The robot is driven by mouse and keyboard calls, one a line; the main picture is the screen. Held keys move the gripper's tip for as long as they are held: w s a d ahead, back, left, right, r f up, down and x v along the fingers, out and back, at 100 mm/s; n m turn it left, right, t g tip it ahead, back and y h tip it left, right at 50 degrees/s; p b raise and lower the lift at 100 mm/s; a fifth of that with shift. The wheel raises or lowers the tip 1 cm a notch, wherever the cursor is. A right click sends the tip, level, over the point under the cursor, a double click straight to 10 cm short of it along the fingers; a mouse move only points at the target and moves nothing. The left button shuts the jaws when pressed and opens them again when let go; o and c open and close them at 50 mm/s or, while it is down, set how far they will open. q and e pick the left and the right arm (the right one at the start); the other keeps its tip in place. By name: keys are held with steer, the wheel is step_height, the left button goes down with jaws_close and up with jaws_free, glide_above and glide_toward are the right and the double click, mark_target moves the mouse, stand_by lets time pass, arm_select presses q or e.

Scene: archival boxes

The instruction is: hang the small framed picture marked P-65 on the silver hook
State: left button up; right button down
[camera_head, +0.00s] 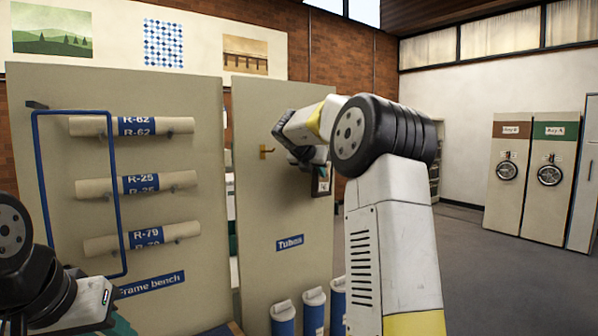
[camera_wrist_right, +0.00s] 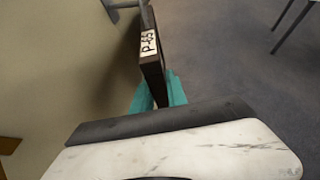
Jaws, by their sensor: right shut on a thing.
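The small framed picture (camera_wrist_right: 150,47) shows edge-on in the right wrist view, with a dark frame and a white P-65 label. In the head view, part of the picture (camera_head: 323,182) shows below my right wrist, beside the beige panel. My right gripper (camera_wrist_right: 159,95) has teal fingers shut on the frame. A grey metal piece (camera_wrist_right: 124,5), possibly the silver hook, is at the top of the wrist view near the frame; contact cannot be told. No silver hook is clear in the head view. My left gripper (camera_head: 121,325) is only partly visible at lower left.
A brass hook (camera_head: 266,151) is on the beige panel (camera_head: 255,205), left of my right wrist. Rolled tubes (camera_head: 150,185) and a blue frame (camera_head: 75,112) are on the left panel. Blue-and-white tubes (camera_head: 313,312) stand below. Open floor lies to the right.

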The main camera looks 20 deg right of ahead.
stand_by(0.3)
steer(key=c, duration=1.3)
jaws_free()
steer(key=shift+o, duration=0.2)
